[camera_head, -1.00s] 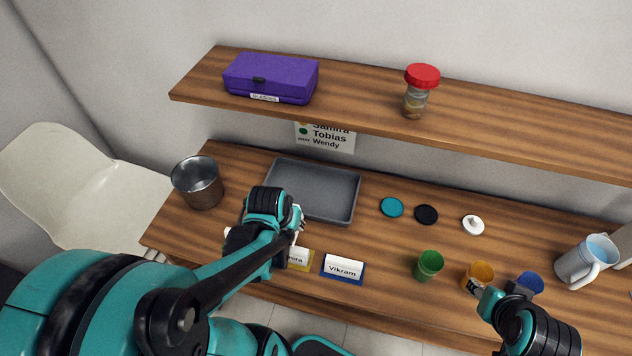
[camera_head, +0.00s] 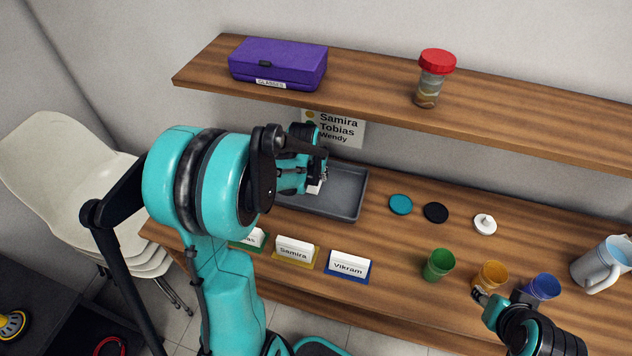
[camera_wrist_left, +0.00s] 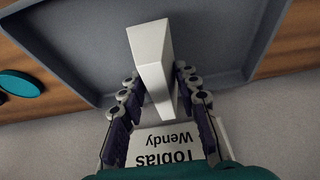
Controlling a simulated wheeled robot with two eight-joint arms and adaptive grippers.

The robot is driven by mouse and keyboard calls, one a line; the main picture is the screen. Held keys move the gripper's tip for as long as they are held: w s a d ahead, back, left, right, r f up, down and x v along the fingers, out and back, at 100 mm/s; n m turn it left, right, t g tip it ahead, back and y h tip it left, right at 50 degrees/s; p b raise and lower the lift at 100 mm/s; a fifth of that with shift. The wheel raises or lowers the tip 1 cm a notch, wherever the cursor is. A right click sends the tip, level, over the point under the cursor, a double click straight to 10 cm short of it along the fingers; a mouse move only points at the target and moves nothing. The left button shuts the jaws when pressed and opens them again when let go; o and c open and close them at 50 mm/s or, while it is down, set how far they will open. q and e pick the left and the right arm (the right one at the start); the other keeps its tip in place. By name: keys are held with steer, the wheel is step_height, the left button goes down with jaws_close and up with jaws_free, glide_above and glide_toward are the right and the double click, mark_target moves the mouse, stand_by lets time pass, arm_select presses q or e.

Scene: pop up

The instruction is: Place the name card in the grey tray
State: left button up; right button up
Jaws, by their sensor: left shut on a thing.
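The grey tray (camera_head: 350,197) lies on the table below the shelf; its floor and walls fill much of the left wrist view (camera_wrist_left: 85,45). My left gripper (camera_head: 319,180) is over the tray's left part, shut on a white name card (camera_head: 314,188). The card is a pale wedge between the fingers in the left wrist view (camera_wrist_left: 152,65); its lettering is hidden, and I cannot tell whether it touches the tray floor. Other cards stand in front: a partly hidden one ending "as" (camera_head: 253,238), Samira (camera_head: 294,250) and Vikram (camera_head: 348,265). My right gripper (camera_head: 480,295) is by the orange cup.
Green (camera_head: 438,265), orange (camera_head: 491,275) and blue (camera_head: 541,288) cups stand at right, with a pitcher (camera_head: 598,265). Several lids lie right of the tray. The shelf (camera_head: 380,95) above holds a purple case (camera_head: 278,65) and red-lidded jar (camera_head: 433,80). A wall sign (camera_head: 340,128) hangs behind.

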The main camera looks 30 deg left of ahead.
mark_target(316, 180)
arm_select(q)
steer(key=b+x, duration=0.1)
steer(key=x, duration=0.1)
steer(key=b+x, duration=0.1)
steer(key=x, duration=0.1)
steer(key=shift+s+d+f, duration=0.15)
steer(key=shift+s+f, duration=0.1)
steer(key=shift+s, duration=0.15)
steer(key=shift+r, duration=0.1)
steer(key=o, duration=0.8)
